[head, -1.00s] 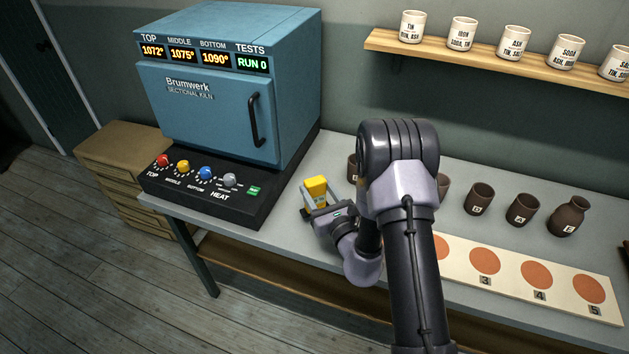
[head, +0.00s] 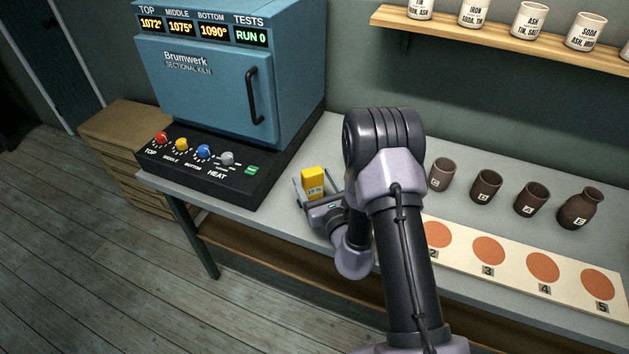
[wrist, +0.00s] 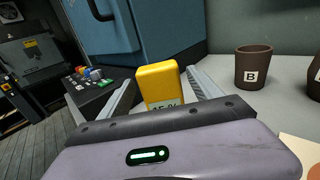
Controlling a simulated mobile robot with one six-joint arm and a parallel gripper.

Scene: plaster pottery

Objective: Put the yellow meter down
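The yellow meter (head: 313,181) is a small upright block with a pale display on the side facing me. It appears to stand on the grey bench (head: 262,209), right of the kiln's control panel. My gripper (head: 317,186) is low over the bench with a finger on either side of the meter. In the wrist view the meter (wrist: 160,85) is between the two fingers, with narrow gaps at both sides, so the gripper looks open around it. The meter's foot is hidden behind the gripper body, so its contact with the bench is not visible.
The blue kiln (head: 215,90) and its black knob panel (head: 215,172) stand left of my gripper. Several dark cups, including cup B (wrist: 253,68), stand to the right. A pale board (head: 515,262) with orange discs lies along the front. A shelf (head: 480,42) hangs above.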

